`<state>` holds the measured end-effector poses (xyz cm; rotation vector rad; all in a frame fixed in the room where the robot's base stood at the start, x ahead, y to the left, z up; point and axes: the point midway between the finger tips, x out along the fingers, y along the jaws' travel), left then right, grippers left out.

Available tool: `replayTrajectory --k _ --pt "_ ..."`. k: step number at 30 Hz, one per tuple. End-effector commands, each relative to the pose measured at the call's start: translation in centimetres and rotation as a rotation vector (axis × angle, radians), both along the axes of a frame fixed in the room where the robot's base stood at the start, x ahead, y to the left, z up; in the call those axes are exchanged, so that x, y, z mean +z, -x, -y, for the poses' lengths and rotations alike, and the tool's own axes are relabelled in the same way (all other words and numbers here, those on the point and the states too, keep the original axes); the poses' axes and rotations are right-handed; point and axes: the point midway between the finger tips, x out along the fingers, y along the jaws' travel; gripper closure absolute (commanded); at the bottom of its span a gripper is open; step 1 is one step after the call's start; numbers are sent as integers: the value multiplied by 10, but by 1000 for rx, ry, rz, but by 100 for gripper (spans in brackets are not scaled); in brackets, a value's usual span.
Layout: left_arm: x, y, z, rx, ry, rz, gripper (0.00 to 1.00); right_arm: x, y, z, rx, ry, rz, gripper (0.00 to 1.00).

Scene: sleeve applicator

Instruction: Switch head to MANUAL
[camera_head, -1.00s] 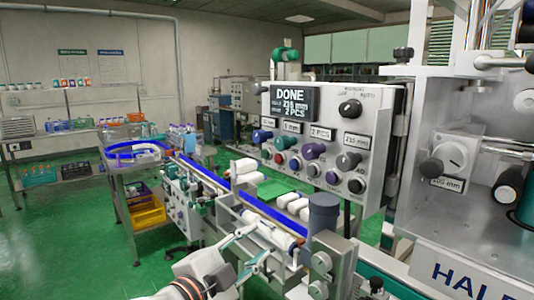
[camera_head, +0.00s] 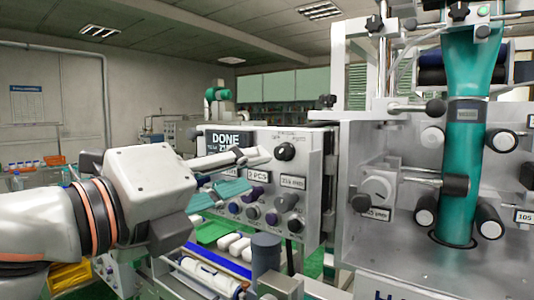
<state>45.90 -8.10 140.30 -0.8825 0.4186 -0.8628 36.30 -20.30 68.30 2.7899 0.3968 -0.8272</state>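The control panel (camera_head: 313,190) faces me at the middle. A black rotary knob (camera_head: 286,151) sits at its upper right; the small lettering above it is too blurred to read, and its setting cannot be made out. The display (camera_head: 226,139) reads DONE, its lower part hidden by my gripper. My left gripper (camera_head: 246,173) is in front of the panel's left half, pointing right, fingers apart and nothing between them. Its fingertips are left of and slightly below the black knob, apart from it in the picture. My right gripper is not in view.
Coloured lower knobs (camera_head: 254,212) line the panel.

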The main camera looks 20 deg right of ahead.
Motion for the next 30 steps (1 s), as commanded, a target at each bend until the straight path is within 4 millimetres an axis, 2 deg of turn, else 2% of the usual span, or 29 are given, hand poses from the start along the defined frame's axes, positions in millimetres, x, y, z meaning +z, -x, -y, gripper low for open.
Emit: replayTrajectory --k 3,11,24,30 --pt "14 7 -1 10 -65 71 66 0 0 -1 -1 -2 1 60" --pt "21 9 2 16 -115 115 66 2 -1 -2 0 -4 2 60" --pt "21 -27 50 16 -112 111 66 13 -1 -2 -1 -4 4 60" --pt "21 -35 60 15 -113 114 66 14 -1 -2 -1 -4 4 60"
